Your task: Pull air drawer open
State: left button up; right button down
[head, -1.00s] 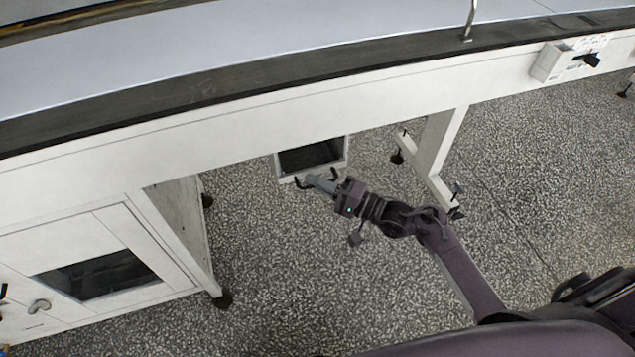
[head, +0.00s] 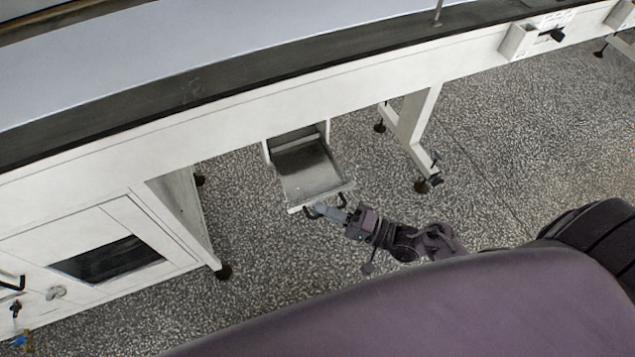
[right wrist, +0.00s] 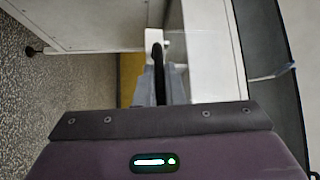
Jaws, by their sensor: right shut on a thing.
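The air drawer (head: 308,172) is a shallow grey tray under the white machine frame, and it stands pulled out toward me in the head view. Its front edge carries a dark handle. My right gripper (head: 325,211) is at this front edge, shut on the handle. In the right wrist view the dark handle (right wrist: 157,60) stands between the grey fingers of my right gripper (right wrist: 159,82). The inside of the drawer looks empty. My left gripper is not in view.
The white machine frame (head: 220,125) runs across above the drawer. A white cabinet (head: 170,262) with a dark window stands at the left, and a support leg (head: 415,115) with feet at the right. The speckled floor around the drawer is clear.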

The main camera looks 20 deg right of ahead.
jog(key=shift+s, duration=0.3)
jog(key=c, duration=1.5)
grip_release()
jog(key=shift+c, duration=0.2)
jog(key=shift+d, duration=0.1)
jog(key=b+v, duration=0.1)
jog(key=v, duration=0.6)
jog(key=shift+s+d, duration=0.25)
jog(key=shift+f, duration=0.2)
